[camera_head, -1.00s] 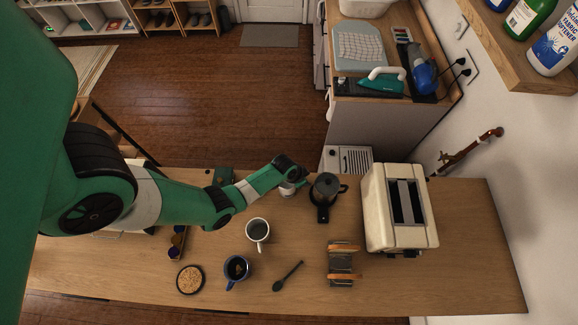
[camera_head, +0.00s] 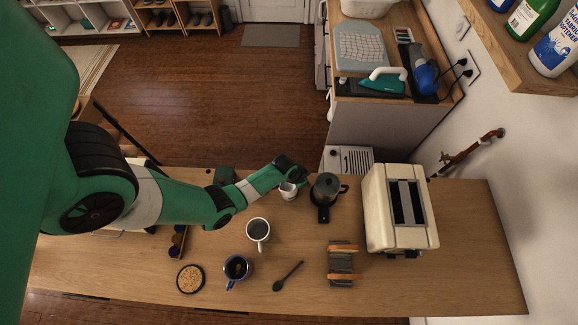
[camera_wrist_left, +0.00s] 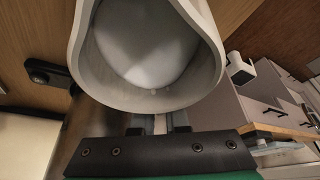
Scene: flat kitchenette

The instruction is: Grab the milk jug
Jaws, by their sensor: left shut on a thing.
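The milk jug (camera_head: 288,191) is a small pale jug by the far edge of the counter, just left of the black coffee pot. My left gripper (camera_head: 301,176) is at its far side, shut on it. In the left wrist view the jug (camera_wrist_left: 150,100) fills the upper middle, with its round mouth facing the camera and white milk inside. The fingers of my left gripper (camera_wrist_left: 160,123) show just below its rim; their contact points are hidden behind the jug. My right gripper does not show.
The black coffee pot (camera_head: 327,189) stands close to the right of the jug, with a cream toaster (camera_head: 375,215) beyond. The counter right of the toaster is clear.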

